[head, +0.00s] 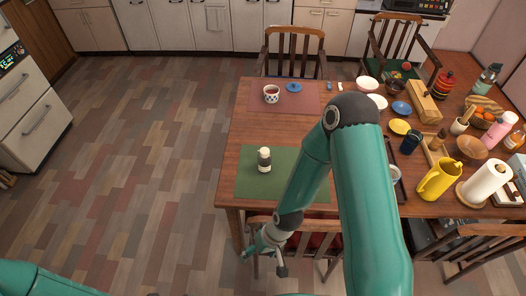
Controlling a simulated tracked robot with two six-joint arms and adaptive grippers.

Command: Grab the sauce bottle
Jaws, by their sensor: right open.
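A small bottle (264,160) with a pale cap, dark band and light lower part stands upright on the green placemat (292,164) at the table's near left. It looks like the sauce bottle, but its label is too small to read. My right gripper (263,262) is open and empty, below the table's near edge in the picture, apart from both bottles. Only a piece of my left arm shows at the lower left; its gripper is out of view.
A yellow pitcher (437,181), paper towel roll (484,181), bowls, plates and other bottles crowd the table's right side. A patterned cup (271,94) stands on the red placemat (299,100). Chairs surround the wooden table (232,166). The floor to the left is clear.

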